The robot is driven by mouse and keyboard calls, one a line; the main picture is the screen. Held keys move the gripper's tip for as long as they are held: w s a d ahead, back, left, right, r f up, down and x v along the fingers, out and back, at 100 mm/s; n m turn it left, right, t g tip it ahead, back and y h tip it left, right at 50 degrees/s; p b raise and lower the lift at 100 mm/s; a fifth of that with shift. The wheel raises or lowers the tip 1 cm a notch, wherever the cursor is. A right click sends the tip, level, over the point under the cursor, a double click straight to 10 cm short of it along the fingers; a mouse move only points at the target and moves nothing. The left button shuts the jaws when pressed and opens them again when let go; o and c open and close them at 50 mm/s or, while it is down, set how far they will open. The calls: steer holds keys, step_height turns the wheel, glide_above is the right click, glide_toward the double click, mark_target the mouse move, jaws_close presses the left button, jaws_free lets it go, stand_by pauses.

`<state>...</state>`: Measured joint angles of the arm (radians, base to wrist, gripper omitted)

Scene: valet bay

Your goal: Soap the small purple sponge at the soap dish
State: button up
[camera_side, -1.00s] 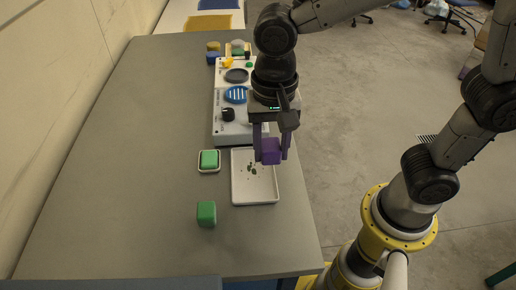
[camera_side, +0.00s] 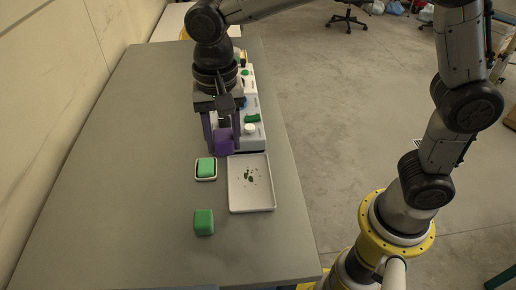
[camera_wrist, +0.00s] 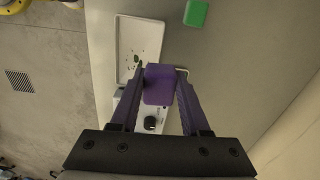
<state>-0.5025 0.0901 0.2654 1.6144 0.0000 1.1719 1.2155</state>
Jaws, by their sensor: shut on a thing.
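The small purple sponge (camera_side: 223,141) is between the fingers of my gripper (camera_side: 220,145), which is shut on it; the sponge also shows in the wrist view (camera_wrist: 158,84). My gripper holds it above the table, behind the soap dish in the side view. The soap dish (camera_side: 198,177) is a small white dish with a green soap block (camera_side: 206,167) in it. In the wrist view the sponge and fingers hide most of the dish, and only a corner of its rim (camera_wrist: 183,70) shows.
A white tray (camera_side: 237,207) with dark green bits lies right of the soap dish. A loose green block (camera_side: 204,222) stands in front. A white panel (camera_side: 252,140) with knobs stands behind, partly hidden by my arm. The table's left side is clear.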

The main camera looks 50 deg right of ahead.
steer(key=w+f, duration=0.2)
steer(key=w, duration=0.4)
glide_toward(206, 168)
steer(key=shift+a+m, duration=0.1)
steer(key=shift+m, duration=0.3)
steer(key=shift+f, duration=2.8)
steer(key=shift+f, duration=0.6)
step_height(206, 168, up, 7)
stand_by(0.7)
